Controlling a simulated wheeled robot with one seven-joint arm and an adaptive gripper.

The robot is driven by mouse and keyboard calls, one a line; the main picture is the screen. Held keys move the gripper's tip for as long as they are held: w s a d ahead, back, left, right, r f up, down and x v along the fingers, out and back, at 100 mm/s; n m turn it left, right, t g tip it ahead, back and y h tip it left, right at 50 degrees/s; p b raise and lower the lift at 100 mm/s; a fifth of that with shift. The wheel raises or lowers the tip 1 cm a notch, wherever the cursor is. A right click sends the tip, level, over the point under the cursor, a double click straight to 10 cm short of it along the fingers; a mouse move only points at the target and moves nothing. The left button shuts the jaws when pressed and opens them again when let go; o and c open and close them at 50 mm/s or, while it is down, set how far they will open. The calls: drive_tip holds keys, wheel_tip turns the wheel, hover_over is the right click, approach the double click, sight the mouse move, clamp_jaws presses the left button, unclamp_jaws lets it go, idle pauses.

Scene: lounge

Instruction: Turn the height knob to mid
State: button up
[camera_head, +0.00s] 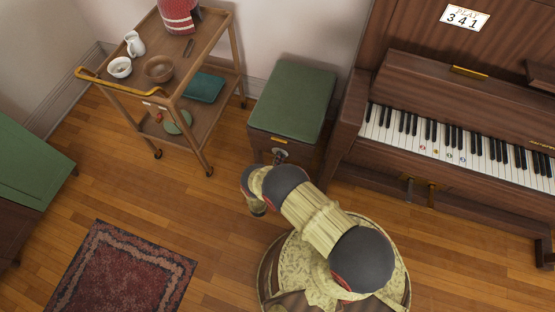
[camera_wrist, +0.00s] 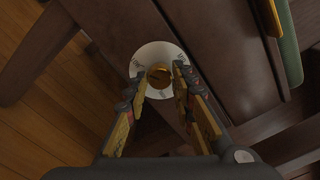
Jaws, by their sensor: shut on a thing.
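The height knob (camera_wrist: 159,74) is a small round brass knob in the middle of a white dial plate (camera_wrist: 160,50) on the dark brown side of the piano bench (camera_wrist: 215,45).
The piano (camera_head: 450,110) stands right of the bench. A wooden trolley (camera_head: 205,50) with a jug, bowls and a red striped item stands at the left. A patterned rug (camera_head: 125,275) and a green-topped cabinet (camera_head: 30,165) are at lower left. Bare floor lies between.

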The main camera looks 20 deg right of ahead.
drive_tip(key=shift+m, duration=0.3)
clamp_jaws()
drive_tip(key=m, duration=2.3)
drive_tip(key=shift+f, duration=0.1)
idle(0.3)
drive_tip(key=o, duration=1)
unclamp_jaws()
drive_tip(key=shift+c, duration=0.2)
drive_tip(key=shift+o, duration=0.6)
drive_tip(key=shift+a, duration=0.15)
